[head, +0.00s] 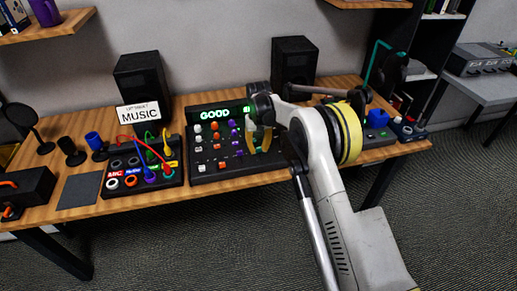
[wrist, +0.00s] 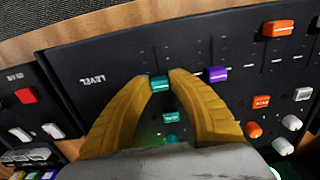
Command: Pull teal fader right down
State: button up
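The teal fader (wrist: 159,84) is a small teal cap with a white line, on the black mixer panel. In the wrist view it sits between the two yellow fingertips of my gripper (wrist: 160,82), one on each side and close against it. The fingers look shut on the cap, and parts of its sides are hidden by them.
A purple fader (wrist: 217,74) is close beside the right finger, with an orange fader (wrist: 278,28) farther right. A teal button (wrist: 170,117) lies between the fingers below the fader. A cable patch box (head: 117,193) stands left.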

aim_at(261, 159)
grip_shut()
jog(key=shift+s+d, duration=0.2)
jog(key=shift+s, duration=0.5)
jog(key=shift+s+d, duration=0.2)
jog(key=shift+s, duration=0.5)
jog(key=shift+s+d, duration=0.2)
jog(key=shift+s, duration=0.5)
jog(key=o, duration=0.6)
grip_release()
jog(key=shift+o, duration=0.2)
notch_tip(261, 159, up, 12)
